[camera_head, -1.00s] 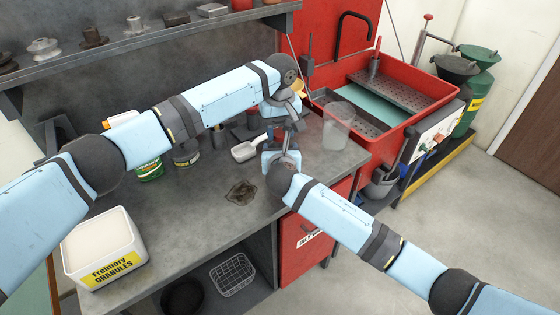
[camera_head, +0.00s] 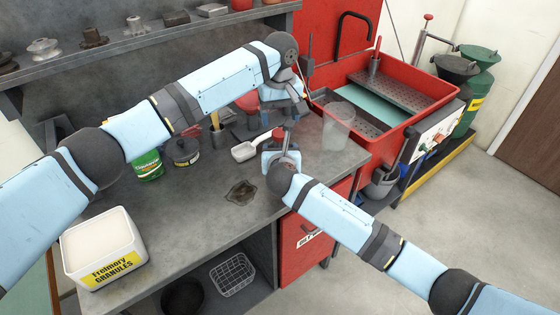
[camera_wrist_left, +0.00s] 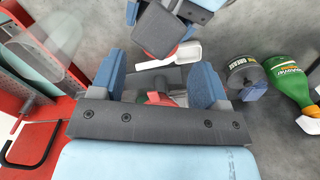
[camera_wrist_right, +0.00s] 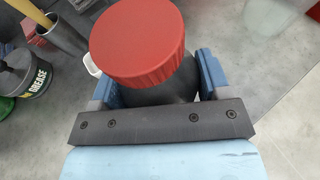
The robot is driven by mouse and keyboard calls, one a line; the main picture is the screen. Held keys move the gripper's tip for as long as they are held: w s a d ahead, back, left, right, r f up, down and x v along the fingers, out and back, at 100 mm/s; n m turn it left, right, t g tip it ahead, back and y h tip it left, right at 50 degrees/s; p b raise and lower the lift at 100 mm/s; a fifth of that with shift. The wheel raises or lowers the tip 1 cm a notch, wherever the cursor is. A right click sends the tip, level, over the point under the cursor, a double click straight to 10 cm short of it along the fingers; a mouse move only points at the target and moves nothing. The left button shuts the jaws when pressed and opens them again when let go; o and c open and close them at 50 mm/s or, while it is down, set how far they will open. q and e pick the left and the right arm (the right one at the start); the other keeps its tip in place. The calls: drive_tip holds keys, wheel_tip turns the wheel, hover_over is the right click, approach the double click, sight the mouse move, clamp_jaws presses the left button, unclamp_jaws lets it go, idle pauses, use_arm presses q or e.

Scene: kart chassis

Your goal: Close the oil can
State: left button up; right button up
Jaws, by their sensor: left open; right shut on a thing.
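The oil can is a dark can (camera_wrist_right: 160,95) with a wide ribbed red cap (camera_wrist_right: 138,45) sitting on its top in the right wrist view. My right gripper (camera_head: 281,155) is shut on the can, with a finger on each side of its body. In the head view only a bit of the red cap (camera_head: 278,133) shows; the rest is hidden by the gripper. My left gripper (camera_head: 284,108) is open, behind and above the can, apart from the cap. In the left wrist view nothing is held between its fingers (camera_wrist_left: 160,80).
A clear beaker (camera_head: 338,125) is to the right. A granules tub (camera_head: 105,250) is at front left. The bench's front middle is mostly clear.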

sight(280, 132)
use_arm(q)
drive_tip(key=shift+c, duration=0.3)
wheel_tip(280, 132, up, 4)
drive_tip(key=n, duration=0.4)
drive_tip(key=shift+n, duration=0.3)
drive_tip(key=shift+f, duration=0.1)
drive_tip(key=shift+f, duration=3.95)
drive_tip(key=shift+c, duration=0.3)
drive_tip(key=c, duration=0.9)
drive_tip(key=shift+m, duration=1.7)
